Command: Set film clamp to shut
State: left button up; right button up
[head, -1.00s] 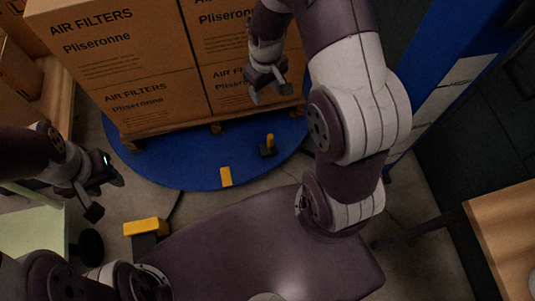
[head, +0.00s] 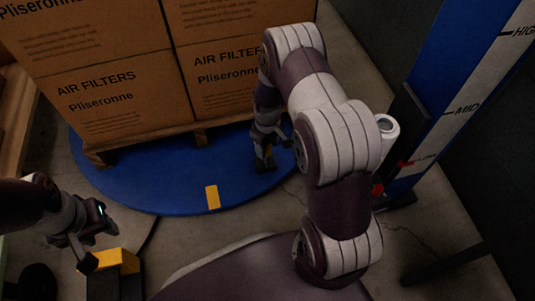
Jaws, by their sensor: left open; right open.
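The film clamp, a small black block with a yellow upright lever in the earlier head view, is now mostly hidden behind my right gripper. I cannot tell its lever position now. My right gripper (head: 276,153) is open, low over the right part of the blue turntable (head: 140,188), right at the clamp's place. I cannot tell whether its fingers touch the clamp. My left gripper (head: 98,242) is open and empty at the lower left, away from the turntable's clamp side.
Stacked air filter boxes (head: 115,95) stand on a wooden pallet (head: 150,138) on the turntable. A yellow mark (head: 212,197) lies on its front edge. A yellow-topped block (head: 118,260) is near my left gripper. A blue mast (head: 440,75) with a white roll (head: 387,127) stands right.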

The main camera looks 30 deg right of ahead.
jog(key=shift+f, duration=0.7)
grip_shut()
